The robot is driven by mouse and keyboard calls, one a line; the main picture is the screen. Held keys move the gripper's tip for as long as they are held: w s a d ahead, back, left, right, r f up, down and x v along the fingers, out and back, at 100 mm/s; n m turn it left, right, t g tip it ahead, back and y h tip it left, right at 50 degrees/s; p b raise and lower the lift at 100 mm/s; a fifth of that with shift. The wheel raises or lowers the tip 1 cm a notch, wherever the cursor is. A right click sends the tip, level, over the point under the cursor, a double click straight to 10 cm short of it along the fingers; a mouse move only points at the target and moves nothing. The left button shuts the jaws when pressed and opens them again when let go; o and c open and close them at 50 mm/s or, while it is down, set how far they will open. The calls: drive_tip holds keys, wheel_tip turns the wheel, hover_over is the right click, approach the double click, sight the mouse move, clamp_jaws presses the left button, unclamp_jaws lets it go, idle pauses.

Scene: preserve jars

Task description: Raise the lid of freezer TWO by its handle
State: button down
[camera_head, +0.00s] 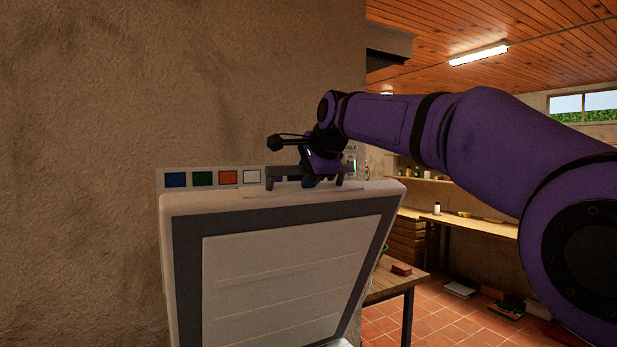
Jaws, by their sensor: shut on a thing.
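The freezer lid (290,270) stands raised and steep, its white ribbed inner panel and dark grey seal facing me. A dark handle (270,181) runs along its upper edge. My gripper (309,180) is at the handle, reaching in from the right, and is shut on it. The fingertips are partly hidden by the handle and my wrist. No marking TWO is readable in this view. The freezer body is mostly below the frame.
A strip with coloured squares (203,179) shows behind the lid's top edge, against a rough plaster wall (90,120). A wooden table (392,287) stands right of the lid. Shelves and a workbench (470,224) line the back right. Tiled floor (440,320) shows there.

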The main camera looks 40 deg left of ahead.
drive_tip(key=c, duration=1.3)
unclamp_jaws()
drive_tip(key=shift+f, duration=0.1)
drive_tip(key=v, duration=1.1)
drive_tip(key=shift+a, duration=0.1)
drive_tip(key=shift+c, duration=0.2)
